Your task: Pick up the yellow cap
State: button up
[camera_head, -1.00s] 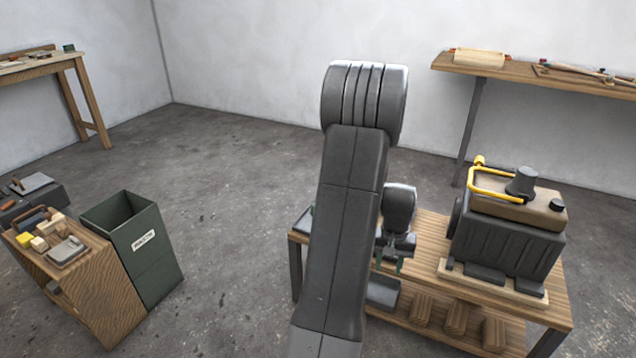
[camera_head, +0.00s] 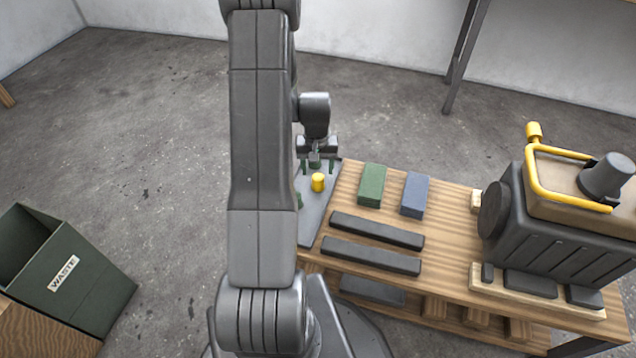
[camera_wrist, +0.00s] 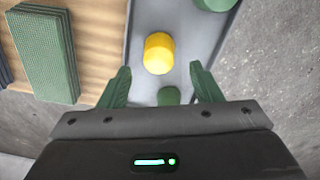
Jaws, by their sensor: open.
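The yellow cap (camera_head: 318,182) is a small upright cylinder on a grey tray (camera_head: 310,226) at the left end of the wooden bench. In the wrist view the yellow cap (camera_wrist: 158,53) lies ahead of the fingertips, roughly centred between them. My gripper (camera_head: 317,165) hangs over the tray near the cap, with its green fingers apart. In the wrist view the gripper (camera_wrist: 160,82) is open and empty. A green round piece (camera_wrist: 168,96) sits between the fingers and another (camera_wrist: 214,3) is at the top edge.
A green block (camera_head: 372,185) and a blue block (camera_head: 414,194) lie right of the tray. Two dark bars (camera_head: 376,231) lie in front of them. A dark machine with a yellow handle (camera_head: 560,196) stands at the right. A waste bin (camera_head: 85,290) stands on the floor at left.

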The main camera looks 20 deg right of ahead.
aim_at(318, 176)
jog(key=f+b, duration=0.1)
jog(key=f, duration=0.4)
jog(key=shift+s+b, duration=0.2)
jog(key=shift+b, duration=0.2)
jog(key=shift+r, duration=0.15)
jog(key=shift+c, duration=0.2)
jog(key=c, duration=1)
jog(key=shift+r, duration=0.1)
